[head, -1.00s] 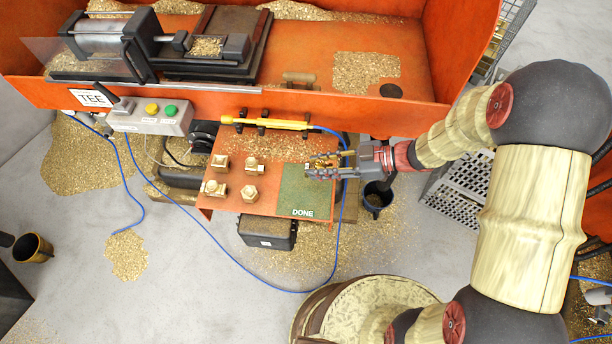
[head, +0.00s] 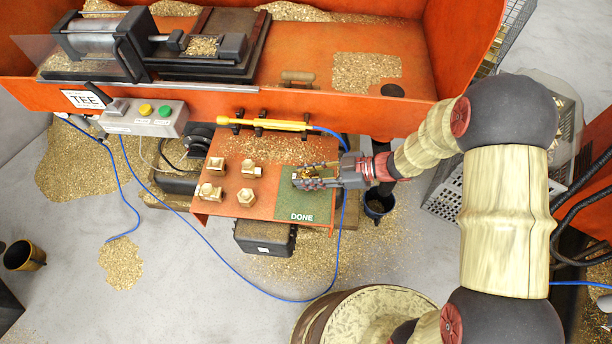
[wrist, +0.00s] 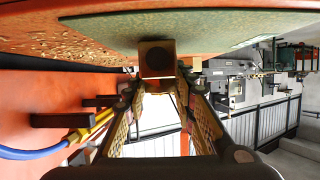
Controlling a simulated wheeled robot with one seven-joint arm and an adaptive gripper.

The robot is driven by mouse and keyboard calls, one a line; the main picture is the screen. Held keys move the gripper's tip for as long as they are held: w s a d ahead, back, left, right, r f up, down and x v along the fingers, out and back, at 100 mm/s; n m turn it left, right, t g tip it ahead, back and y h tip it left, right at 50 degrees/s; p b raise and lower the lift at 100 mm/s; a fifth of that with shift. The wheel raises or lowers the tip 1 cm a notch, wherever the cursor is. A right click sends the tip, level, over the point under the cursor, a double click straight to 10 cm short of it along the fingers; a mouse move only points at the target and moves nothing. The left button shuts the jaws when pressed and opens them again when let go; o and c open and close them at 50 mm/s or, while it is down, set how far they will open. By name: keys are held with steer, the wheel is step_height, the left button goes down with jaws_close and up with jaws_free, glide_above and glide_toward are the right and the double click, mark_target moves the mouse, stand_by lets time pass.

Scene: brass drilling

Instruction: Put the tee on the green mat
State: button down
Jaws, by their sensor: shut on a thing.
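The brass tee (wrist: 157,59) shows in the wrist view as a square block with a dark round hole, between my fingertips (wrist: 158,82). In the head view my gripper (head: 299,178) is shut on it over the upper left part of the green mat (head: 318,207), which is marked DONE. The fingers partly hide the tee there. In the wrist view the tee is right at the mat's surface (wrist: 190,35); I cannot tell whether it touches.
Several other brass fittings (head: 246,197) stand on the orange shelf left of the mat. A yellow tool (head: 270,124) with a blue hose lies on the rack behind. A dark cup (head: 377,203) is just right of the mat. The drilling machine (head: 150,50) is at the upper left.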

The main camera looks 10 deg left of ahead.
steer(key=c, duration=1.5)
jaws_free()
steer(key=shift+f, duration=0.1)
steer(key=shift+o, duration=0.2)
steer(key=shift+d+r, duration=0.2)
steer(key=shift+r, duration=0.05)
steer(key=p+v, duration=0.4)
steer(key=v, duration=0.7)
steer(key=shift+d, duration=0.3)
